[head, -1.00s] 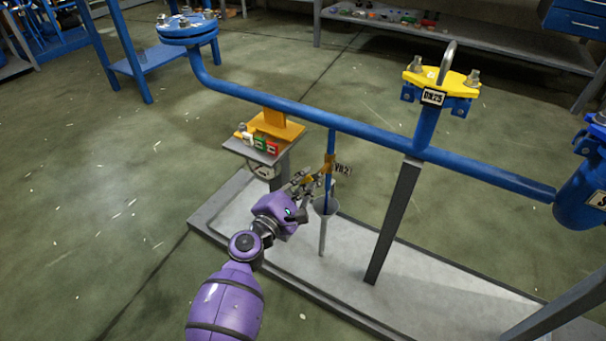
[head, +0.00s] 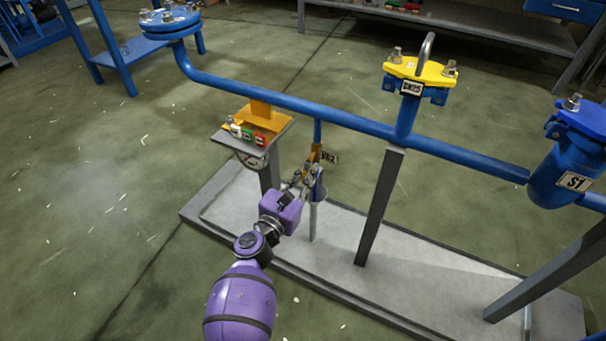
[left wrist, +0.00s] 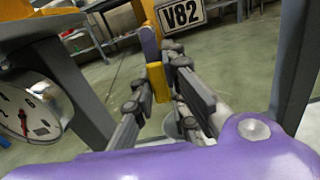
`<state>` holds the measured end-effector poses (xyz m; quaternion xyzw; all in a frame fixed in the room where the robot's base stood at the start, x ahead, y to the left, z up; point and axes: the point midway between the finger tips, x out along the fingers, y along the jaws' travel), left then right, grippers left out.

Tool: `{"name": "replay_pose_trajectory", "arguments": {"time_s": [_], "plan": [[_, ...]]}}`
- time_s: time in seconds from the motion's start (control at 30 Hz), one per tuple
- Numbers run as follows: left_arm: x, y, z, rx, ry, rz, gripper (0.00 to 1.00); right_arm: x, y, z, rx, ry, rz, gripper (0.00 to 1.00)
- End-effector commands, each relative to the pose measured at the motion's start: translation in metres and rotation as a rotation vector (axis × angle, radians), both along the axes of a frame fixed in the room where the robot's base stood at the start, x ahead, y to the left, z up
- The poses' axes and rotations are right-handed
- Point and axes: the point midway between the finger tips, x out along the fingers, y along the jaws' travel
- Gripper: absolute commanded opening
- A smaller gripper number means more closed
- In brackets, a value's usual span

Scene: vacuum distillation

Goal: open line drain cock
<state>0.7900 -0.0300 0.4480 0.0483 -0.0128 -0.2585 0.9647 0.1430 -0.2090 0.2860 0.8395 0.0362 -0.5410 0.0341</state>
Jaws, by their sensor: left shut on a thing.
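The line drain cock (head: 315,152) is a small yellow fitting on the blue drop pipe (head: 317,130) under the long blue line, with the tag V82 (head: 330,157) beside it. The same tag shows in the left wrist view (left wrist: 181,15). My left gripper (head: 311,174) is at the cock, above the grey funnel (head: 320,194). In the left wrist view its fingers (left wrist: 159,80) are shut on the cock's yellow lever (left wrist: 157,84), which stands upright between them. The fingers partly hide the cock's lower end in the head view. My right gripper is out of view.
A gauge (left wrist: 32,104) and a grey post stand close left of my left gripper. A grey support post (head: 380,205) stands to the right. The base plate's front is clear.

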Motion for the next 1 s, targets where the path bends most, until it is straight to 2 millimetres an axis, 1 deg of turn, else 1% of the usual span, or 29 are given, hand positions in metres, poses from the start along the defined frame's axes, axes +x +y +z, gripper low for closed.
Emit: {"name": "replay_pose_trajectory", "arguments": {"time_s": [0.53,0.57,0.7,1.0], "plan": [[-0.001,-0.0009,-0.0008,-0.024,0.015,0.0,0.0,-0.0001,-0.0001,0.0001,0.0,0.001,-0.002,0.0],[-0.001,-0.0009,-0.0008,-0.024,0.015,0.0,0.14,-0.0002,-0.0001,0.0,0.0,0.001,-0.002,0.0],[-0.0009,-0.0009,-0.0007,-0.024,0.015,0.0,0.33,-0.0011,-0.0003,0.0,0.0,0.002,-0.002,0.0],[-0.0007,-0.001,0.0001,-0.023,0.014,0.0,0.33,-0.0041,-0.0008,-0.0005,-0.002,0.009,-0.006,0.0]]}}
